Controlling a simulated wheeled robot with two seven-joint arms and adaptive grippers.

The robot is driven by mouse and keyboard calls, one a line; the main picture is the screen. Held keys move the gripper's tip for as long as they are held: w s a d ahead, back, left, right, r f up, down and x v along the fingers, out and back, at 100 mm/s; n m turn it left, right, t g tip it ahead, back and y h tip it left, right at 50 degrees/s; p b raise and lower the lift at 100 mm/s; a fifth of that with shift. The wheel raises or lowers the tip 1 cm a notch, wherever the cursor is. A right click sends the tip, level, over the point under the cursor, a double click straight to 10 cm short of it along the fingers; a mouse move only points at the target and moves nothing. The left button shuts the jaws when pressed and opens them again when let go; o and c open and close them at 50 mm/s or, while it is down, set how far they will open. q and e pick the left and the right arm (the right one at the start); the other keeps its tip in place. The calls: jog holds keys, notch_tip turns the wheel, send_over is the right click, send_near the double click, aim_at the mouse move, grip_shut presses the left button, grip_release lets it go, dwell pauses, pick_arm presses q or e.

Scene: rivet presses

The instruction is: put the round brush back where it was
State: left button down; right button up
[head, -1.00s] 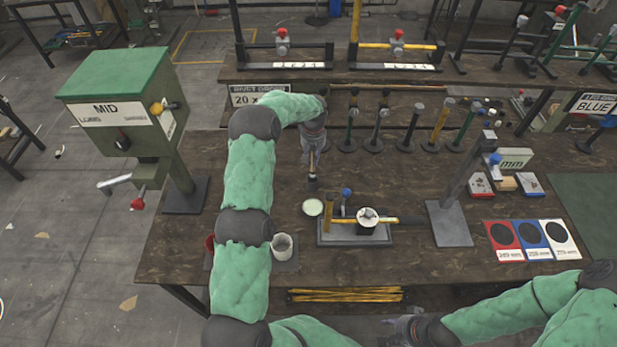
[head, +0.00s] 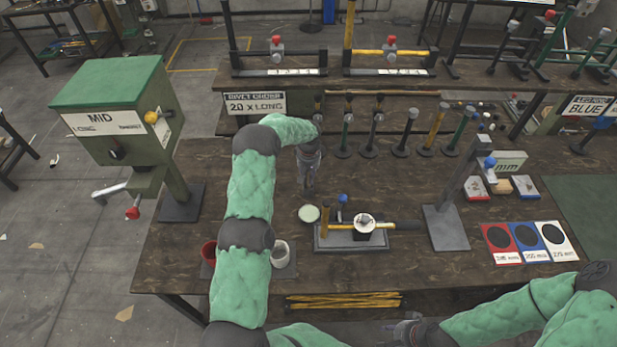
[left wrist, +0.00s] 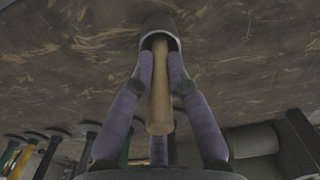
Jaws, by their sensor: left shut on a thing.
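The round brush has a pale wooden handle and a dark round head (left wrist: 158,30). In the left wrist view its handle (left wrist: 160,100) runs back between the fingers of my left gripper (left wrist: 160,60), which is shut on it. In the head view my left gripper (head: 309,188) points down over the back middle of the brown workbench (head: 190,245), behind a small pale-green round dish (head: 308,213). The brush is mostly hidden by the gripper there. My right gripper (head: 402,330) is beyond the bench's front edge, low in the picture; its finger opening is unclear.
A red cup (head: 208,252) and a pale cup (head: 280,253) stand by my left arm. A grey fixture (head: 345,239) holds a white-topped cup (head: 364,226) and a yellow bar. Several upright tools (head: 403,140) line the back. A green press (head: 120,110) stands left.

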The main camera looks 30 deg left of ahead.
pick_arm(q)
jog(key=c, duration=1.2)
grip_release()
jog(key=shift+f, duration=0.1)
notch_tip(320, 180, up, 12)
jog(key=shift+w+r, duration=0.1)
jog(key=shift+r, duration=0.1)
